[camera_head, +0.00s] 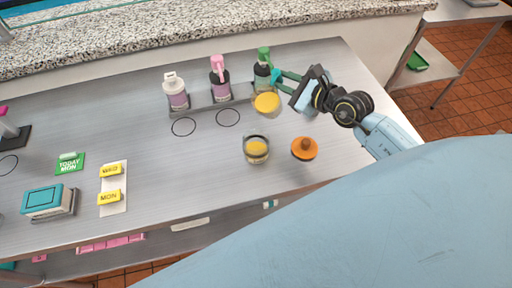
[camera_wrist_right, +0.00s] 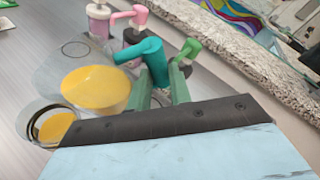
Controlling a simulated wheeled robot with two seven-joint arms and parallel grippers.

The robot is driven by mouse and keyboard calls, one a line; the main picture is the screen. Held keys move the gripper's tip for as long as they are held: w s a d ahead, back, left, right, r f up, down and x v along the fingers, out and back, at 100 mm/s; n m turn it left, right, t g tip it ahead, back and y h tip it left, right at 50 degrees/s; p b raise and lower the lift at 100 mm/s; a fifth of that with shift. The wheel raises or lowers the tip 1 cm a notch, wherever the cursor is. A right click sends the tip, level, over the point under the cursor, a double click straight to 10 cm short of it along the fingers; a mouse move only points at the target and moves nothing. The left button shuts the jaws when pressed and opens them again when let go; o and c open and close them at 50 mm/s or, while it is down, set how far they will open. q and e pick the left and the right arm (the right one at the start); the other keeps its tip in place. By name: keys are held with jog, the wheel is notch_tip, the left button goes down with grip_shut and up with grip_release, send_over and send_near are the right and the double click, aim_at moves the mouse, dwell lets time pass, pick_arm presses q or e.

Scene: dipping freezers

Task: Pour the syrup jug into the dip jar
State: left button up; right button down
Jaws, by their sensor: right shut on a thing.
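The syrup jug is clear, with yellow syrup (camera_head: 267,104) inside and a teal handle (camera_head: 276,76). My right gripper (camera_head: 285,80) is shut on this handle and holds the jug near the green-topped bottle. The jug also shows in the right wrist view (camera_wrist_right: 97,88), its handle between the green fingers (camera_wrist_right: 162,86). It looks about upright; I cannot tell its exact height above the counter. The dip jar (camera_head: 256,150) is a dark-rimmed glass jar, open, with yellow contents, standing nearer me than the jug. It is partly in the right wrist view (camera_wrist_right: 45,122). My left gripper is not in view.
An orange knobbed lid (camera_head: 304,149) lies right of the jar. White (camera_head: 176,92), pink (camera_head: 219,80) and green-topped (camera_head: 263,70) pump bottles stand on a rack behind. Day labels (camera_head: 110,185) and a teal-topped box (camera_head: 48,201) are at left. The middle counter is clear.

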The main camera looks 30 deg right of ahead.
dwell(0.8)
jog(key=shift+f+b, duration=0.2)
jog(key=shift+b, duration=0.1)
dwell(0.3)
jog(key=shift+n, duration=0.4)
jog(key=shift+f+b, duration=2.2)
jog(key=shift+f, duration=0.3)
jog(key=shift+s+a+r+n+t, duration=0.2)
jog(key=shift+a+r+n+t, duration=0.1)
jog(key=shift+n+t, duration=0.3)
dwell(0.8)
jog(key=shift+s+a+f+h+b, duration=0.1)
jog(key=shift+s+f+h+b, duration=0.1)
jog(key=shift+h+b, duration=0.1)
dwell(0.5)
jog(key=shift+f, duration=0.15)
dwell(0.4)
jog(key=shift+a+n, duration=0.15)
jog(key=shift+n, duration=0.45)
dwell(0.4)
